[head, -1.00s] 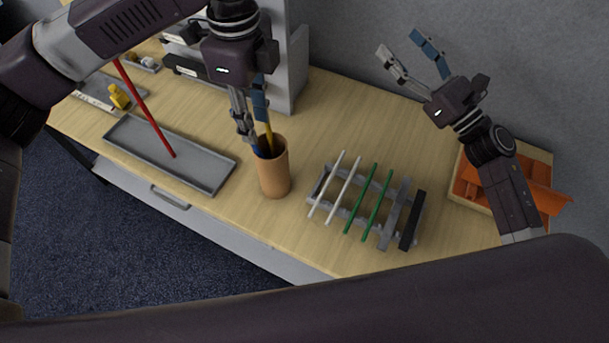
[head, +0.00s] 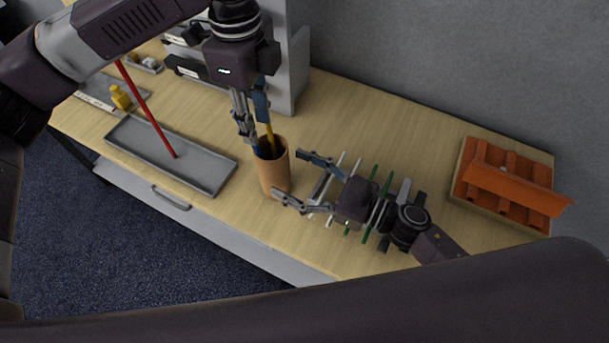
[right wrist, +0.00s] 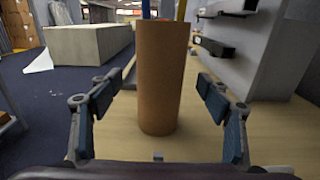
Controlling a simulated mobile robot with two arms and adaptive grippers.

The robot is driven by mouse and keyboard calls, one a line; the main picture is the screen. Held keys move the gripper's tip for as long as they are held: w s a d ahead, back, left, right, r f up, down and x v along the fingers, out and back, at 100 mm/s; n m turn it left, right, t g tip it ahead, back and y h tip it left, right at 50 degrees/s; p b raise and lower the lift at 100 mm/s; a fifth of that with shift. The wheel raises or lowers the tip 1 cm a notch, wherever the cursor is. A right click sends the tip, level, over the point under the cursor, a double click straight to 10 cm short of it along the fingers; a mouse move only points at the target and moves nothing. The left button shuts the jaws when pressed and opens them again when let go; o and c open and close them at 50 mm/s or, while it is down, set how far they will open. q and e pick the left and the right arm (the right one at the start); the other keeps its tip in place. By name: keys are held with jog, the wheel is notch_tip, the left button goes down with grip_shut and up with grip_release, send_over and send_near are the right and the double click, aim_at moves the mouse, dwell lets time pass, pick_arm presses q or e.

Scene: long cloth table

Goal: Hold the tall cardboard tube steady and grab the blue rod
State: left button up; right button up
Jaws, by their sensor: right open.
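The tall cardboard tube (head: 273,172) stands upright on the table and also shows in the right wrist view (right wrist: 162,80). A blue rod (right wrist: 146,8) and a yellow rod (right wrist: 181,10) stick up out of it.
A rack (head: 385,243) with white and green rods lies beneath my right arm. A grey tray (head: 210,178) with a leaning red rod (head: 147,108) is left of the tube. A grey shelf unit (head: 291,70) stands behind; an orange compartment box (head: 505,185) is at right.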

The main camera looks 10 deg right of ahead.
aim_at(273, 166)
jog(key=x, duration=0.5)
jog(key=shift+w+a, duration=0.1)
jog(key=c, duration=1.3)
